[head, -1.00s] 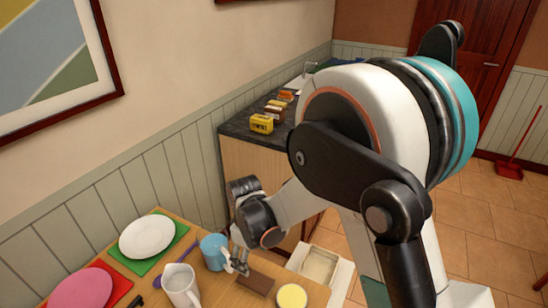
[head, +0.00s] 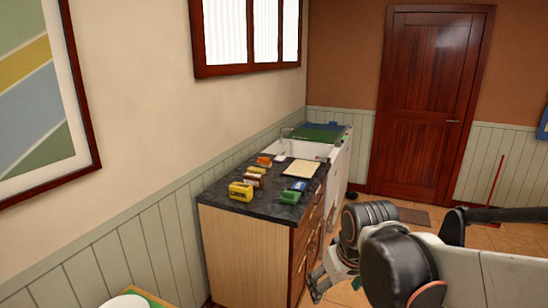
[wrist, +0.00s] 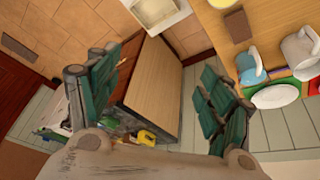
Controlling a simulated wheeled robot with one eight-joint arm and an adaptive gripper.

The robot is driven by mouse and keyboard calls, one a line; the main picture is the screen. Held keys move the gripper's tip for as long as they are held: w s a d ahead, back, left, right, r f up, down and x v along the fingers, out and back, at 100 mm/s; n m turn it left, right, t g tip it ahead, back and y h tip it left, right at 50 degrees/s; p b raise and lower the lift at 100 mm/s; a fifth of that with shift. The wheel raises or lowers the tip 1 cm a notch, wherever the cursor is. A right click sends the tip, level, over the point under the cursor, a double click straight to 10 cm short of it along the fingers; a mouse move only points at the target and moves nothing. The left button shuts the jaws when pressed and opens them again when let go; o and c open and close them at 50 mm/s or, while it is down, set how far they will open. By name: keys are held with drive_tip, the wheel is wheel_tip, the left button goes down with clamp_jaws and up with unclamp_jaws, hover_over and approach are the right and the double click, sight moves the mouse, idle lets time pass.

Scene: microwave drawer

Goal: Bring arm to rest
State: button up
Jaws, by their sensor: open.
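My gripper (head: 318,286) hangs in the lower right of the head view, in front of the wooden cabinet. Its fingers point down and to the left. In the wrist view my gripper (wrist: 157,70) has its two green-padded fingers spread wide, with nothing between them. The wooden cabinet (wrist: 155,90) shows beyond the gap. My arm is folded low at the right of the head view.
A dark-topped cabinet (head: 245,255) holds a yellow box (head: 241,191), a green item (head: 290,197) and several small packets. A brown table (wrist: 222,35) bears a blue mug (wrist: 250,68) and plates. Tiled floor and a door (head: 427,100) lie behind.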

drive_tip(key=s+d+m+t+b, duration=0.1)
drive_tip(key=s+d+m, duration=0.1)
drive_tip(key=s, duration=0.4)
drive_tip(key=s+d+m+t+b, duration=0.1)
drive_tip(key=s+d, duration=0.4)
drive_tip(key=s, duration=0.2)
drive_tip(key=shift+d+r+m+t+h+b, duration=0.25)
drive_tip(key=shift+r+m+t+h+b, duration=0.05)
drive_tip(key=shift+m+t+h, duration=0.1)
drive_tip(key=shift+o, duration=0.6)
